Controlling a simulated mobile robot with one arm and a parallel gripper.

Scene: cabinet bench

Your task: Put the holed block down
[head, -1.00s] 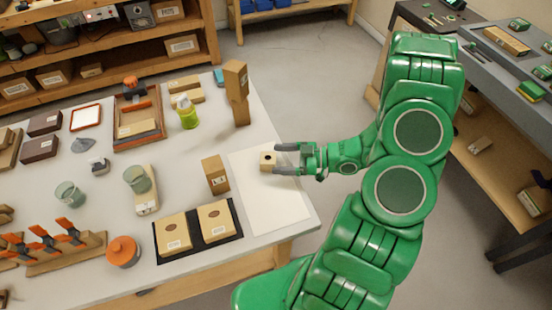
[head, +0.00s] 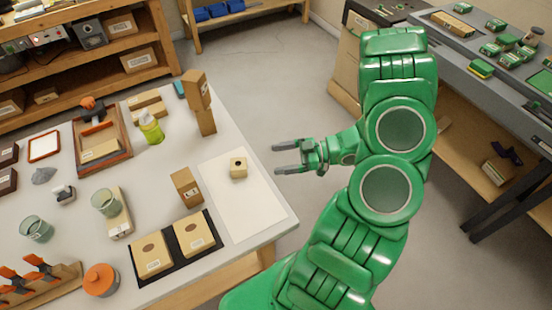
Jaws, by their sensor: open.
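The holed block (head: 238,168) is a small tan wooden cube with a dark round hole in its top. It rests upright on the white sheet (head: 242,205) near the right edge of the bench, towards the sheet's far end. My gripper (head: 276,159) is open and empty, to the right of the block and apart from it. Its two grey fingers point left, past the right edge of the bench. Nothing hides the block.
A tan upright block (head: 186,187) stands left of the sheet, and a taller wooden piece (head: 200,103) stands behind it. A black mat (head: 216,245) with two boxes lies in front. The near part of the sheet is bare.

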